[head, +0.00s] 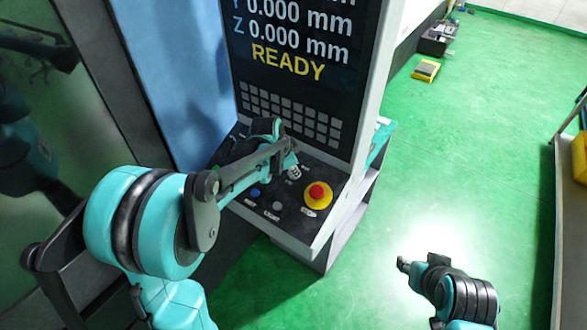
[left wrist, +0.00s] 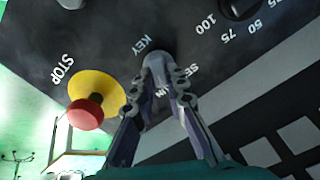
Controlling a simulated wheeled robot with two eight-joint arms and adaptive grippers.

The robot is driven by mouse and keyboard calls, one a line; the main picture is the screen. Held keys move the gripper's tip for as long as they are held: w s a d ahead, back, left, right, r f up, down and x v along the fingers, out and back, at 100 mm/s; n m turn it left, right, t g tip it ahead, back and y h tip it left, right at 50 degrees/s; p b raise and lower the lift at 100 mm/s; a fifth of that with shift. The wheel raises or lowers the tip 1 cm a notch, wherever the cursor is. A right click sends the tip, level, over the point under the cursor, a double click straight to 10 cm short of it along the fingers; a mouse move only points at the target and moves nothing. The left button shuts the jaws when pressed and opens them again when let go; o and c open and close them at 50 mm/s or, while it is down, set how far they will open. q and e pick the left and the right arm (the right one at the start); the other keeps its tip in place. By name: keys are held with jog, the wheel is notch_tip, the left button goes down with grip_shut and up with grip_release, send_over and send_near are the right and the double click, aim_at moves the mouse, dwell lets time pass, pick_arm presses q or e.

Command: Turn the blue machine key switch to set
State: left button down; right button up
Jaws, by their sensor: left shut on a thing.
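The key switch (left wrist: 157,54) is on the sloped dark panel, beside the printed word KEY. The letters SE show to its right, and the end of another label shows below it, partly hidden by the fingers. My left gripper (left wrist: 160,74) reaches over the panel with its fingertips closed around the switch knob. In the head view the left gripper (head: 288,160) covers much of the panel's middle, and the knob (head: 294,172) shows just at its tip. Which label the switch points to cannot be told. My right gripper (head: 404,265) is over the floor, away from the machine, its fingers unclear.
A red stop button on a yellow base (head: 318,194) sits close right of the switch; it also shows in the left wrist view (left wrist: 86,113). A blue button (head: 255,193) is near the panel's front. The screen (head: 290,45) reads READY. Green floor at right is mostly clear.

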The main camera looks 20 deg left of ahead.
pick_arm(q)
jog(key=shift+n, duration=0.3)
jog(key=n+b, duration=0.1)
jog(key=n, duration=0.4)
jog(key=shift+w+a, duration=0.15)
jog(key=n+b, duration=0.1)
jog(key=n, duration=0.5)
jog(key=shift+a, duration=0.15)
jog(key=shift+n, duration=0.3)
jog(key=c, duration=1.5)
grip_release()
jog(key=shift+c, duration=0.2)
